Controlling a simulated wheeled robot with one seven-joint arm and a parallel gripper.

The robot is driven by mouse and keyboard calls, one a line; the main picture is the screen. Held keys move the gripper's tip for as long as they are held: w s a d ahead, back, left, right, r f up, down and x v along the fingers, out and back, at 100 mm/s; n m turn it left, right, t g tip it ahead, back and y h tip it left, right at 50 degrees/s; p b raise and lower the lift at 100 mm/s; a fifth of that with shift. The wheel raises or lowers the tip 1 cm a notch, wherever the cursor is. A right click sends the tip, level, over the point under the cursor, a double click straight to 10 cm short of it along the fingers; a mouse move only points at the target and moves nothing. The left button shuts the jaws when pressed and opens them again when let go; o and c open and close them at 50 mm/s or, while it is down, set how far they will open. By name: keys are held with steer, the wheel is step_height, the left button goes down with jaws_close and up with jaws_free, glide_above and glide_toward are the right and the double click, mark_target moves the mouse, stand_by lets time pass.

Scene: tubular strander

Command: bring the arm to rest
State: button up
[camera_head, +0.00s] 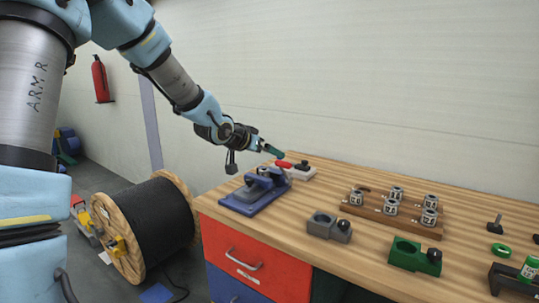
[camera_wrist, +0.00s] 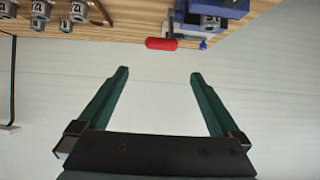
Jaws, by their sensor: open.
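My arm reaches from the upper left over the left end of the workbench. My gripper (camera_head: 275,152) is above the bench's back left part, close to a blue vise-like device with a red handle (camera_head: 283,164). In the wrist view my gripper (camera_wrist: 158,75) shows two green fingers spread wide with nothing between them. The blue device (camera_wrist: 215,8) and its red handle (camera_wrist: 161,43) lie beyond the fingertips in that view, apart from them.
The wooden bench (camera_head: 330,262) carries a wooden rack (camera_head: 405,224) of numbered metal cylinders, a grey block (camera_head: 328,226), a green block (camera_head: 414,256) and a green ring (camera_head: 501,250). A large cable reel (camera_head: 160,222) stands on the floor left of the bench. The pale wall is behind.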

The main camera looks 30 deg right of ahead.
stand_by(0.4)
steer(key=s+a+f+n+y, duration=0.1)
steer(key=a+f+n+y, duration=0.25)
steer(key=a, duration=0.95)
steer(key=s+a+f+n+y, duration=0.2)
steer(key=a+f+y, duration=0.15)
steer(key=a, duration=0.85)
steer(key=s+a+f+n+g+y, duration=0.2)
steer(key=s+a+n+g+y, duration=0.1)
steer(key=s+a, duration=1.1)
steer(key=shift+a+n+g, duration=0.6)
steer(key=shift+n, duration=0.65)
